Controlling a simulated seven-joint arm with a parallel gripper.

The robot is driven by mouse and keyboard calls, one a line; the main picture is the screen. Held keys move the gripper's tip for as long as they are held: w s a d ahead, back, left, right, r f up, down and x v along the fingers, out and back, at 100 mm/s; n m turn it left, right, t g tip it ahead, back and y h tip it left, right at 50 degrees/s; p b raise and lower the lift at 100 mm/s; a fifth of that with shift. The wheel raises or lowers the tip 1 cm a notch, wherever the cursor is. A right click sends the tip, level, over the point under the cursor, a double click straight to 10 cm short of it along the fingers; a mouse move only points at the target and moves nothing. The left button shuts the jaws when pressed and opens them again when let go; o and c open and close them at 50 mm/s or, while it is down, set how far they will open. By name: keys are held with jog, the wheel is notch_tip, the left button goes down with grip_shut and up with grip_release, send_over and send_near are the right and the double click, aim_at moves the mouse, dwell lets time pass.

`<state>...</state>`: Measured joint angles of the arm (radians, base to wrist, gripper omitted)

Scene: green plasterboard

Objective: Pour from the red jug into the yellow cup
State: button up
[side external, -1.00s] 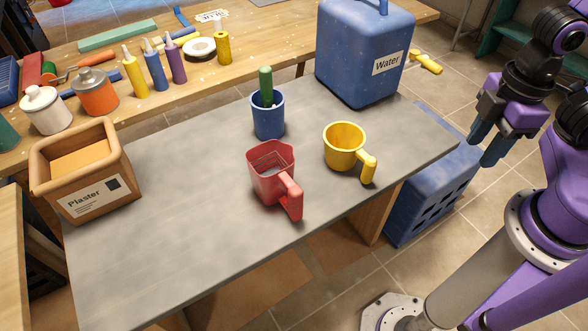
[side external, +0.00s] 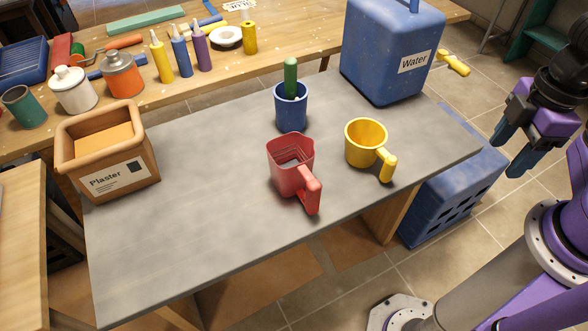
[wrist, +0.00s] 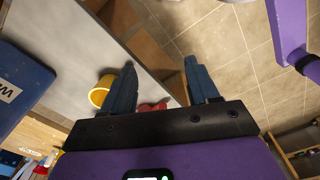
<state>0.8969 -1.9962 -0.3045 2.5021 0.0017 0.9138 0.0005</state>
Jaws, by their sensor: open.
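The red jug (side external: 289,168) stands upright on the grey tabletop, its handle pointing to the lower right. The yellow cup (side external: 362,144) stands upright to its right and a little behind, its handle also pointing lower right. My gripper (side external: 508,158) is open and empty, off the right end of the table and well apart from both. In the wrist view the gripper fingers (wrist: 160,82) are spread, with part of the yellow cup (wrist: 100,92) beside the left finger. A small piece of the red jug (wrist: 152,107) shows between the fingers; the rest is hidden.
A blue cup (side external: 290,110) with a green-handled tool stands behind the jug. The blue water container (side external: 385,65) stands at the back right, the plaster box (side external: 110,165) at the left. A blue crate (side external: 450,200) is below the table's right end. The front of the grey tabletop (side external: 190,240) is clear.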

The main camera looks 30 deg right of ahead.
jog(key=shift+f, duration=0.1)
jog(key=m+y, duration=1.3)
jog(key=m, duration=1.7)
send_near(307, 202)
jog(key=shift+g, duration=0.3)
jog(key=x, duration=1)
jog(key=shift+w+a+f, duration=0.15)
jog(key=shift+w, duration=0.05)
jog(key=shift+c, duration=0.3)
